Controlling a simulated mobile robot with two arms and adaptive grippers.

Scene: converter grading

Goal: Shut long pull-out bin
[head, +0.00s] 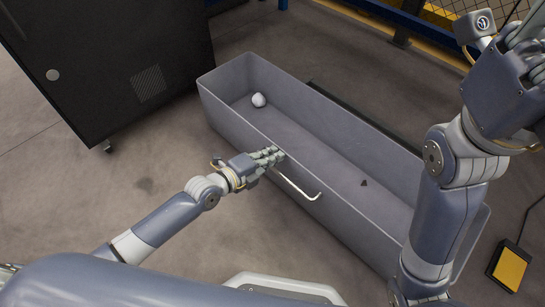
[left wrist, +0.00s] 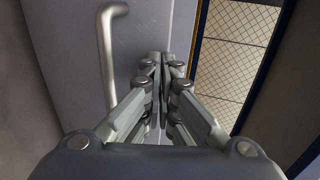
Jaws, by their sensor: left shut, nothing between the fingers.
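The long grey pull-out bin (head: 240,113) stands open across the middle of the head view. A pale bar handle (head: 297,186) is on its near side and also shows in the left wrist view (left wrist: 107,60). A white round object (head: 259,100) and a small dark piece (head: 364,183) lie inside the bin. My left gripper (head: 277,155) is shut and empty at the bin's near wall, just left of the handle; whether it touches the wall I cannot tell. My right gripper is raised at the upper right, partly cut off by the frame, and its fingers are unclear.
A dark cabinet (head: 110,60) on a caster stands at the upper left. A yellow pedal-like box (head: 509,268) with a cable lies on the floor at the lower right. A yellow and blue mesh fence (head: 440,18) runs along the back. The floor left of the bin is clear.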

